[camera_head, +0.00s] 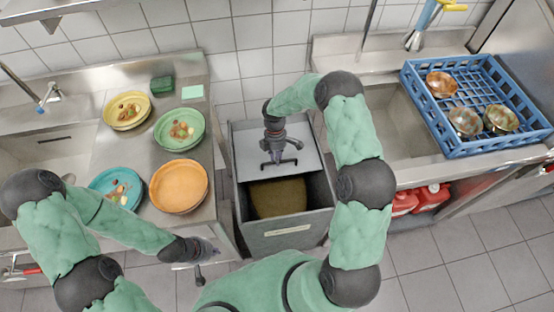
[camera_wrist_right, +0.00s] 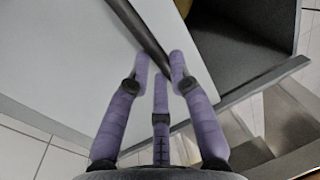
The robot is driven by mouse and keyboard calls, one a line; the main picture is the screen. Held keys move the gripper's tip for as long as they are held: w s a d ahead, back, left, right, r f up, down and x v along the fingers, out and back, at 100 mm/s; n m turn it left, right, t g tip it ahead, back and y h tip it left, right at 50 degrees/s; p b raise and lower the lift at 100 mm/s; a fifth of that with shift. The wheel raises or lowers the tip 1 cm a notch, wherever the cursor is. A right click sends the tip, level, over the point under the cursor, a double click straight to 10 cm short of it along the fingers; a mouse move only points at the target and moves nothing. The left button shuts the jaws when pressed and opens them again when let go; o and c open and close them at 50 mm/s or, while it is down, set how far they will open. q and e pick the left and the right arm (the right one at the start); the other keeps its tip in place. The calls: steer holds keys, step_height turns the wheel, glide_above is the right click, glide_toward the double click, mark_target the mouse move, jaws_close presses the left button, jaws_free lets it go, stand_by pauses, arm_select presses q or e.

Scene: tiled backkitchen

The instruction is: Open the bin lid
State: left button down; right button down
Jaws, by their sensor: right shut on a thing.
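The grey bin (camera_head: 285,238) stands in the gap between the two counters. Its light grey lid (camera_head: 303,157) covers the rear part of the top, and the front part is open, showing a brown interior (camera_head: 278,198). A dark bar handle (camera_head: 290,163) sits at the lid's front edge. My right gripper (camera_head: 274,153) is over the lid and shut on this handle. In the right wrist view the gripper's purple fingers (camera_wrist_right: 160,75) close around the dark handle (camera_wrist_right: 138,28), beside the pale lid (camera_wrist_right: 60,55). My left gripper (camera_head: 208,254) is low, left of the bin, its fingers unclear.
A blue rack (camera_head: 470,148) with metal bowls stands on the right counter. Red canisters (camera_head: 431,197) sit below it.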

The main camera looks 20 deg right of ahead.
steer(key=c, duration=1.1)
jaws_free()
steer(key=r, duration=0.4)
steer(key=w+r, duration=0.1)
steer(key=r, duration=0.3)
steer(key=w+r, duration=0.1)
steer(key=r, duration=0.2)
steer(key=shift+w+d+r, duration=0.15)
steer(key=shift+d+r, duration=0.1)
steer(key=shift+r, duration=0.15)
